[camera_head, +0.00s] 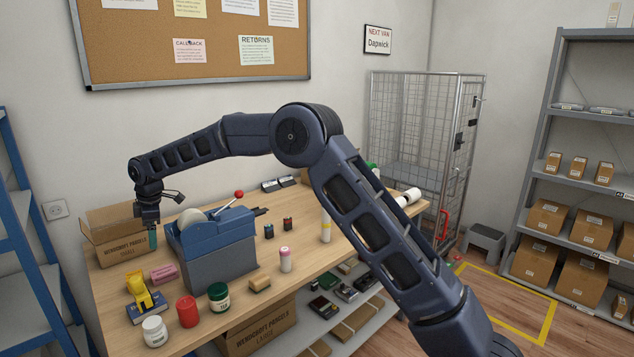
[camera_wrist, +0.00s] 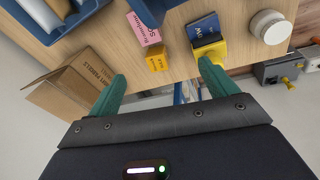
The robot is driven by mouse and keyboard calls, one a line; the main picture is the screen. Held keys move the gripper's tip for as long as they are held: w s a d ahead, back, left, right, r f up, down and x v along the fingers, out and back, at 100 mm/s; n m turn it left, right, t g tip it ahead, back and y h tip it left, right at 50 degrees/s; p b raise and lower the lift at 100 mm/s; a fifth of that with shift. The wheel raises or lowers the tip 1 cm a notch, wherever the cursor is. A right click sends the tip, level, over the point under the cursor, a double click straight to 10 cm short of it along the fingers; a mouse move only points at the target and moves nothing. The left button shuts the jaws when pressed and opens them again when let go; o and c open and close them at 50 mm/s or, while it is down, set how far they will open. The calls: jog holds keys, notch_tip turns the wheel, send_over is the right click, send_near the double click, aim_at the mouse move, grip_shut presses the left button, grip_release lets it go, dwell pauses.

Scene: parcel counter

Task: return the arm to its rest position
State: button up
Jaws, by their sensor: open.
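My arm (camera_head: 372,222) rises from the lower right, bends at a high elbow and reaches left over the wooden counter (camera_head: 212,290). My gripper (camera_head: 152,238) points down at the counter's left end, beside an open cardboard box (camera_head: 112,240) and left of the blue-grey tape dispenser (camera_head: 218,262). In the wrist view its two teal fingers (camera_wrist: 160,85) stand wide apart with nothing between them. The box (camera_wrist: 75,85) shows left of the fingers there. A yellow item and a dark blue box (camera_wrist: 207,42) lie just beyond the right fingertip.
A pink box (camera_head: 164,273), a white jar (camera_head: 155,331), a red can (camera_head: 187,311) and a green jar (camera_head: 218,296) stand near the counter's front. A wire cage trolley (camera_head: 425,125) stands behind its right end. Shelves stand at both sides (camera_head: 12,190) (camera_head: 580,130).

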jog(key=w+d+r+m+t, duration=0.2)
jog(key=w+d+r+m, duration=0.1)
jog(key=w+d+r, duration=0.3)
jog(key=w+d+r+m+t, duration=0.15)
jog(key=w+d+r, duration=0.25)
jog(key=w, duration=0.4)
jog(key=w+d+r+m, duration=0.1)
jog(key=d+r+m, duration=0.3)
jog(key=d, duration=1.2)
jog(key=w+d+r+m, duration=0.1)
jog(key=d+r+m, duration=0.35)
jog(key=d, duration=1.15)
jog(key=s+d+r+m+h, duration=0.15)
jog(key=s+d, duration=0.25)
jog(key=d, duration=0.5)
jog(key=s+d+m, duration=0.2)
jog(key=s+d, duration=0.2)
jog(key=d, duration=0.4)
jog(key=s+d+r+m, duration=0.1)
jog(key=s+d+m, duration=0.1)
jog(key=s+d, duration=0.5)
jog(key=s+d+f+m, duration=0.3)
jog(key=s+d+f, duration=0.1)
jog(key=s+d, duration=0.3)
jog(key=s+d+f+m, duration=0.3)
jog(key=s+d+f, duration=0.2)
jog(key=s+d, duration=0.3)
jog(key=shift+s+d+f+h, duration=0.15)
jog(key=shift+s+h, duration=0.2)
jog(key=shift+s, duration=0.2)
